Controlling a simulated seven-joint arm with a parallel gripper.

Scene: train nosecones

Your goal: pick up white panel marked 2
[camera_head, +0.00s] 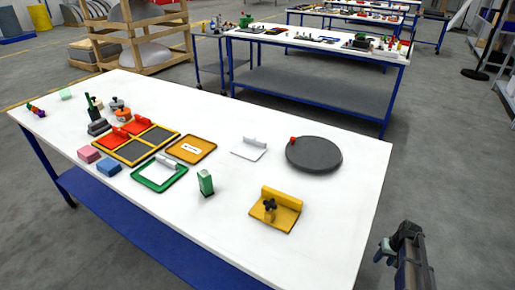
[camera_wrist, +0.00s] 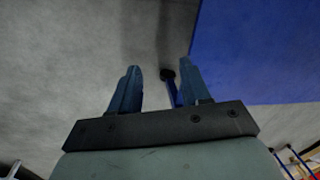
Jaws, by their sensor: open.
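A flat white panel (camera_head: 247,152) with a pale raised handle lies on the white table, left of the dark round disc. Another pale piece with a handle (camera_head: 166,163) is at the green frame (camera_head: 148,183). I cannot read a number on either one. My gripper (camera_head: 386,250) is off the table's right side, over the floor, well apart from both pieces. In the wrist view my gripper (camera_wrist: 160,82) shows two spread blue-grey fingers with nothing between them but floor and a blue bar behind.
The dark disc (camera_head: 314,154) with a red knob and a yellow bracket (camera_head: 276,208) lie nearest my gripper. A green block (camera_head: 205,183), an orange tray (camera_head: 191,149) and a yellow-edged divided tray (camera_head: 135,144) also occupy the table (camera_head: 330,240). The table's right edge lies between my gripper and these things.

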